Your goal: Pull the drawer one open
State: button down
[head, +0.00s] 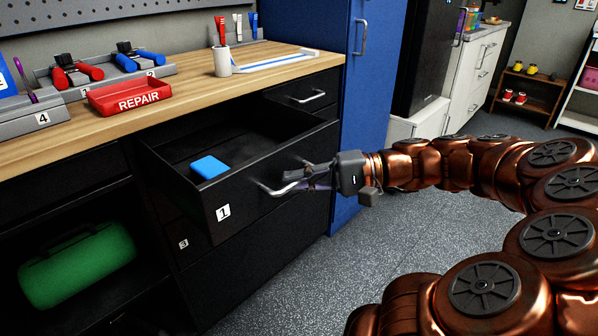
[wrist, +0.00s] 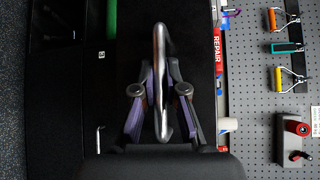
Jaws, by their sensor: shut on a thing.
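Drawer one (head: 224,192) is a black drawer with a white label reading 1 on its front. It is pulled well out of the black workbench cabinet, and its inside shows. A blue block (head: 209,168) lies inside it. My gripper (head: 308,178) is shut on the drawer's silver bar handle (head: 284,187). In the wrist view the handle (wrist: 161,75) runs between the two fingers (wrist: 160,110), against the dark drawer front.
A wooden worktop (head: 150,107) above holds a red REPAIR tray (head: 130,97) and a white cup (head: 222,61). A green rounded case (head: 78,264) lies on the lower left shelf. A blue cabinet (head: 366,95) stands right of the bench. Grey floor (head: 375,255) is open in front.

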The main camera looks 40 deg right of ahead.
jog(key=shift+s, duration=0.25)
jog(key=c, duration=1.2)
grip_release()
jog(key=shift+d, duration=0.1)
jog(key=shift+d, duration=0.1)
jog(key=v, duration=1.2)
